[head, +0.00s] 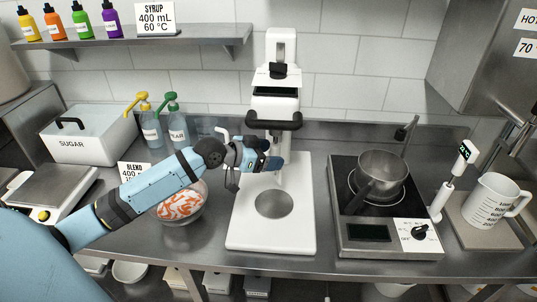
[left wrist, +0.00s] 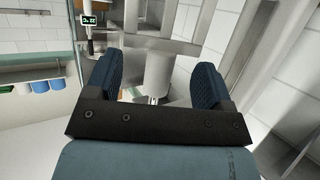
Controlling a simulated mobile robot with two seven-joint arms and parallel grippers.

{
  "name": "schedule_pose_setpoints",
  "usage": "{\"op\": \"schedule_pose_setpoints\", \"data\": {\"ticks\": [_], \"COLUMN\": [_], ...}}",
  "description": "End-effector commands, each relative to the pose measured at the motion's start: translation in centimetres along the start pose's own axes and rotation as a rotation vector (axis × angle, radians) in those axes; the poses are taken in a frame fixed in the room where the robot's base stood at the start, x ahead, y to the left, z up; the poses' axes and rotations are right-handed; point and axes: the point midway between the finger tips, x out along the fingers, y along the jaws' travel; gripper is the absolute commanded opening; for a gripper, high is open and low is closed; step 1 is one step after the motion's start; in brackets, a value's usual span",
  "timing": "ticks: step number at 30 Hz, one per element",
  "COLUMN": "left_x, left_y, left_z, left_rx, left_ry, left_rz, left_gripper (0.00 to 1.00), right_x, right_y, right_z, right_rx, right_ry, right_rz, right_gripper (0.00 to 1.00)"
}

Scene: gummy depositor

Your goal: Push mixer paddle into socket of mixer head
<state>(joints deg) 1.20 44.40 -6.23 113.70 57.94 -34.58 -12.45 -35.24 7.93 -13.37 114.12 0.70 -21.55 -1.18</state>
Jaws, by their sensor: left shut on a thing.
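The white mixer stands at the centre of the head view. Its mixer head (head: 275,100), with a black handle, is raised over a white base (head: 245,235) with a round grey seat. My left gripper (head: 272,162) is just below the mixer head, over the back of the base. It is shut on the mixer paddle (head: 281,174), which shows only as a pale, slim part by the fingertips. In the left wrist view a pale grey cylinder (left wrist: 158,74) shows between the dark blue fingers. The socket is hidden under the head, so I cannot tell whether the paddle touches it. My right gripper is not in view.
A bowl of orange and white pieces (head: 182,206) stands under my left arm. Pump bottles (head: 151,128) and a sugar box (head: 88,140) are at the back left. A hotplate (head: 385,205) with a pot (head: 382,172) is right of the mixer, with a measuring jug (head: 490,202) beyond.

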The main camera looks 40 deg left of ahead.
Motion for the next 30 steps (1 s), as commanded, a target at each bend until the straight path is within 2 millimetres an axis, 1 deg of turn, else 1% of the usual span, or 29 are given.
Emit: {"op": "schedule_pose_setpoints", "data": {"ticks": [1,6,20,28,29,30], "left_x": [-0.1,-0.3,-0.9,-0.8,-0.8,-0.8], "left_y": [0.0,0.0,0.0,0.0,0.0,0.0], "left_z": [-0.4,-0.9,-2.5,-2.3,-2.3,-2.3], "left_rx": [0.001,0.001,0.002,0.001,0.001,0.001], "left_ry": [0.0,0.0,0.001,0.001,0.001,0.001], "left_rz": [0.0,0.0,0.0,0.0,0.0,0.0], "left_gripper": [0.33,0.33,0.33,0.33,0.82,0.92], "right_x": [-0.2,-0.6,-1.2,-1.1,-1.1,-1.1], "right_y": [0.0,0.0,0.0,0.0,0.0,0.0], "right_z": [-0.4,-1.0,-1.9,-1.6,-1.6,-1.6], "right_rx": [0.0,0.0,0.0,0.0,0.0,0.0], "right_ry": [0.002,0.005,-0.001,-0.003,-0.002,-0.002], "right_rz": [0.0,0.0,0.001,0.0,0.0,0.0], "right_gripper": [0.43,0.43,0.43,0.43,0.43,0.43]}}
